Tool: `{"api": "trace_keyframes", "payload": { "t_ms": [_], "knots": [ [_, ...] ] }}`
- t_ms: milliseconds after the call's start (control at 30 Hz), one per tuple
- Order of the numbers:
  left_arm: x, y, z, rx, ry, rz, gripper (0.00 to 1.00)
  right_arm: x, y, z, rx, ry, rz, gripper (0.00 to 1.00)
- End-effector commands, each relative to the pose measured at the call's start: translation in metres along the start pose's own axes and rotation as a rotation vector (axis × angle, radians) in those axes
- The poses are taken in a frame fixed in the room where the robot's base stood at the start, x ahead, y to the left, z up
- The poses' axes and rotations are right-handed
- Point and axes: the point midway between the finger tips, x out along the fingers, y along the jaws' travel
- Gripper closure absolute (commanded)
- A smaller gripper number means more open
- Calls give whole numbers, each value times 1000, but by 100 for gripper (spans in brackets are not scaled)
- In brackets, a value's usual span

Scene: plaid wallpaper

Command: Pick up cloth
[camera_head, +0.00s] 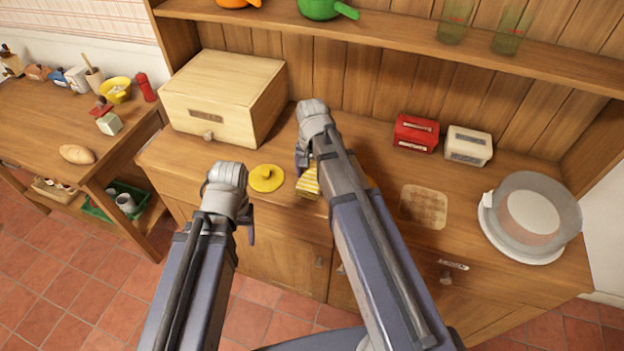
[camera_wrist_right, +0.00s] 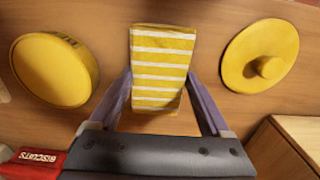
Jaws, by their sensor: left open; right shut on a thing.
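The cloth, yellow with white stripes, shows in the head view (camera_head: 308,182) at the counter, partly hidden by my right arm. In the right wrist view the folded cloth (camera_wrist_right: 163,62) is between the fingers of my right gripper (camera_wrist_right: 160,95). My right gripper also shows in the head view (camera_head: 303,160), shut on the cloth. I cannot tell whether the cloth is clear of the counter. My left gripper (camera_head: 248,228) is open and empty, in front of the counter and left of the cloth.
A yellow lid (camera_head: 266,178) lies left of the cloth. A round yellow tin (camera_wrist_right: 55,70) is on its other side. A wooden bread box (camera_head: 222,98) stands behind left. Red (camera_head: 415,134) and white (camera_head: 467,146) tins stand behind right. A glass-covered plate (camera_head: 530,215) stands far right.

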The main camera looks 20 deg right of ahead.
Motion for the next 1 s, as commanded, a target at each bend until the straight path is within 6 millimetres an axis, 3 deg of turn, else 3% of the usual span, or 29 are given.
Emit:
{"api": "trace_keyframes", "payload": {
  "t_ms": [100, 467, 1000],
  "knots": [
    [0, 0, 0, 0, 0, 0, 35, 0, 0, 0, 0, 0, 0, 82],
    [-12, -1, 1, 0, 0, 0, 35, -12, 0, 0, 0, 0, 0, 82],
    [-89, -8, 5, 1, 0, 0, 35, -89, 0, 0, 0, 0, 0, 82]
  ]
}}
